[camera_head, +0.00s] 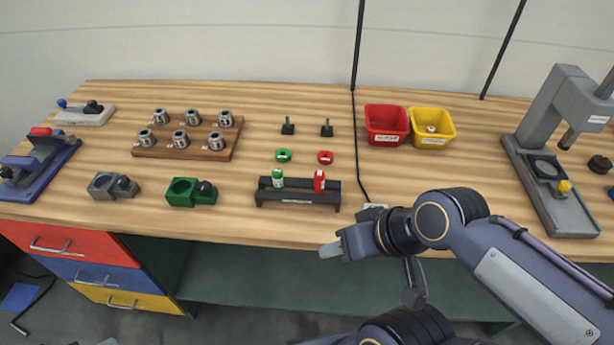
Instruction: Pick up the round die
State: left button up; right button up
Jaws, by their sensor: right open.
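I cannot tell for sure which thing is the round die. Several round metal collars (179,139) stand in two rows on a wooden board (222,154) at the left of the bench. A small round metal piece (431,129) lies in the yellow bin (447,128). A green ring (284,156) and a red ring (325,157) lie flat mid-bench. My right gripper (332,250) is open and empty, at the bench's front edge below the black rack, apart from all of these. My left gripper is out of view.
A black rack (298,197) holds a green and a red handled piece. A red bin (386,125) stands beside the yellow one. A grey press (550,165) stands at the right. Green (190,192) and grey (112,186) fixtures sit front left. Bench between board and rings is clear.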

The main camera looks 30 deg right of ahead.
aim_at(147, 138)
jog(key=i+j, duration=0.3)
jog(key=i+j+z, duration=0.15)
jog(key=j, duration=0.3)
jog(key=i+j, duration=0.35)
jog(key=i+j+z, duration=0.15)
jog(key=j, duration=0.3)
jog(key=i, duration=0.1)
